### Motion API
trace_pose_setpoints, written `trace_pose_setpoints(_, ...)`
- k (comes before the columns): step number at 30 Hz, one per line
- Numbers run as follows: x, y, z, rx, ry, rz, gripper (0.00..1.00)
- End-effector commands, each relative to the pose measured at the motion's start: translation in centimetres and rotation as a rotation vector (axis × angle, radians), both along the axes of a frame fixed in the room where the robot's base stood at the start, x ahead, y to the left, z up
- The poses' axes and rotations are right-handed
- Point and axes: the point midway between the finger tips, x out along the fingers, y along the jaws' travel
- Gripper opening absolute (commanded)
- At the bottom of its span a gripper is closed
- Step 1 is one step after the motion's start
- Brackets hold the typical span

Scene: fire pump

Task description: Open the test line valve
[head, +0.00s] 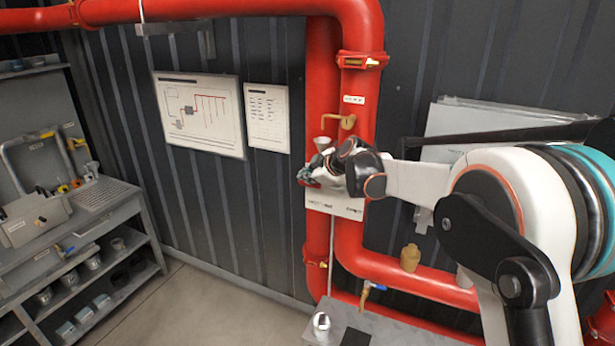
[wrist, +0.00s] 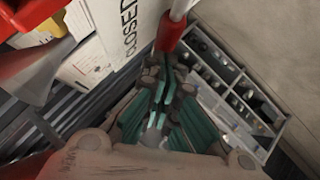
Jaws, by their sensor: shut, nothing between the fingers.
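My gripper (head: 306,176) is in front of the red riser pipe, by the upper edge of a white sign plate. In the wrist view its teal-padded fingers (wrist: 163,82) are shut with nothing between them. Just beyond the fingertips is a red-gripped lever (wrist: 170,32) on a pale rod, beside a plate reading "CLOSED" (wrist: 130,28). It looks like the valve handle, but I cannot tell whether the fingers touch it. The valve body is hidden behind my gripper in the head view.
A brass elbow (head: 345,121) and grey funnel (head: 323,143) sit just above my gripper. A blue-handled valve (head: 373,286) is lower on the pipework. A grey metal table (head: 385,332) stands below. A workbench with shelves (head: 90,255) is at left; floor between is clear.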

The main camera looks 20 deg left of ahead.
Motion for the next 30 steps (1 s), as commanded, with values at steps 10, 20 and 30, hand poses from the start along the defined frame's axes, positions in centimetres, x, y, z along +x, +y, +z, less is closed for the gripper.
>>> trace_pose_setpoints(10, 0.0, 0.3, -0.5, -0.052, 0.004, 0.001, 0.00)
trace_pose_setpoints(20, 0.0, 0.4, -1.1, -0.106, 0.008, 0.001, 0.00)
trace_pose_setpoints(30, 0.1, 1.0, -3.1, -0.295, 0.022, 0.002, 0.00)
